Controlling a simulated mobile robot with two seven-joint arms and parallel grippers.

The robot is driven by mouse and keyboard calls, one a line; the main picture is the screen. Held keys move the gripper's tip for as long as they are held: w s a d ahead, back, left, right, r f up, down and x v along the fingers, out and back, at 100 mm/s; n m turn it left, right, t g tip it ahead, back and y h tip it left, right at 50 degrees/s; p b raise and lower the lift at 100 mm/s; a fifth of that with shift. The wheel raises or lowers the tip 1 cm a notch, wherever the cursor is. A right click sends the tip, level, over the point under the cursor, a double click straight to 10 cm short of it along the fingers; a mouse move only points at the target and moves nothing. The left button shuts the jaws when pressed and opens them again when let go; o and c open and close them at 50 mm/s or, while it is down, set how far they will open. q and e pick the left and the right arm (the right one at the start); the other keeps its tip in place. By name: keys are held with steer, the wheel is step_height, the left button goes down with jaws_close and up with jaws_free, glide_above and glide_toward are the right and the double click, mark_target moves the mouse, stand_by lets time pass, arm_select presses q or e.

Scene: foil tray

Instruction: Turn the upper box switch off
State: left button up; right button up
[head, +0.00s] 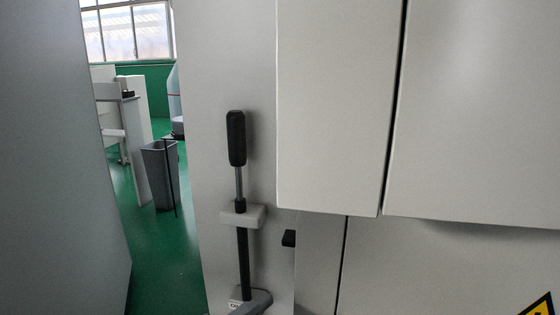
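A lever with a black grip (236,140) stands upright on the side of a pale grey cabinet (222,60). Its thin metal rod runs down through a light bracket (243,216) to a dark lower rod (244,260) and a grey base (260,300). A small label (235,306) at the base is too small to read. An upper box (335,105) juts out to the right of the lever. No switch shows on its visible faces, and I cannot tell whether the lever is its switch. Neither of my grippers is in view.
A second box face (475,110) adjoins the upper box across a dark gap. A yellow warning sign (540,307) is at bottom right. A grey panel (55,170) fills the left; green floor (165,250) and a bin (160,175) show between.

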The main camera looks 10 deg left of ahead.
mark_target(283, 200)
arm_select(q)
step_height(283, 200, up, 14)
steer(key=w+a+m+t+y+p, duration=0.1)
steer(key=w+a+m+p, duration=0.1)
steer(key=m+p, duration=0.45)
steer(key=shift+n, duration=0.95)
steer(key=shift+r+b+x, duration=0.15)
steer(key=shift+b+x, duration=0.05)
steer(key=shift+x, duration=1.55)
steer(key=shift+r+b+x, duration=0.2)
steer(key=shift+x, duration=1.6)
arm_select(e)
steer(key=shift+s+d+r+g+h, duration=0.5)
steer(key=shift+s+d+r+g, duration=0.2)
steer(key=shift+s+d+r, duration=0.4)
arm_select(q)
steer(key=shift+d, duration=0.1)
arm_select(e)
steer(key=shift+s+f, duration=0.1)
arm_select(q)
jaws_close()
